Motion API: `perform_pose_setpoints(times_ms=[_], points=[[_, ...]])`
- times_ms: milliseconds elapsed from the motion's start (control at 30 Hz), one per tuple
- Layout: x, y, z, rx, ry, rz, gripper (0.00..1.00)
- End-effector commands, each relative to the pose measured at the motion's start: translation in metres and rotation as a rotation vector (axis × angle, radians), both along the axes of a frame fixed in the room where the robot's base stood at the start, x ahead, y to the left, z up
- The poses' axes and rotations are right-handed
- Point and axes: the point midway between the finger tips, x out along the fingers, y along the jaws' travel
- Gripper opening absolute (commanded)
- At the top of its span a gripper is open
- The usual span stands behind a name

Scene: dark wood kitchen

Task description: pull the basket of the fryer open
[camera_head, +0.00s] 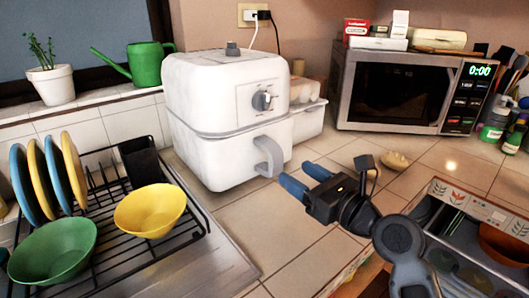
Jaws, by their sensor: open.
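The white fryer (222,92) stands on the tiled counter near the middle of the head view. Its basket (222,162) forms the lower front, with a grey curved handle (268,156) standing out from it. The basket looks closed against the body, with only a thin seam showing. My gripper (298,177) has blue fingers and is just right of and below the handle, pointing toward it. The fingers are open, with nothing seen between them. I cannot tell whether a fingertip touches the handle's lower end.
A dish rack (150,247) with plates and bowls stands at left. A microwave (393,92) is at the back right, with bottles beside it. An open drawer (440,193) is at lower right. Bare counter tiles (245,225) lie in front of the fryer.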

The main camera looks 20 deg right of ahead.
Motion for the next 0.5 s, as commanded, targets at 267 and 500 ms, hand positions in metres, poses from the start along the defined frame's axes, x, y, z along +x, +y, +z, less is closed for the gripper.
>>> perform_pose_setpoints(times_ms=[267,500], points=[[0.028,0.009,0.002,0.008,0.001,0.005,0.60],[0.061,0.020,0.002,0.008,0.001,0.004,0.60]])
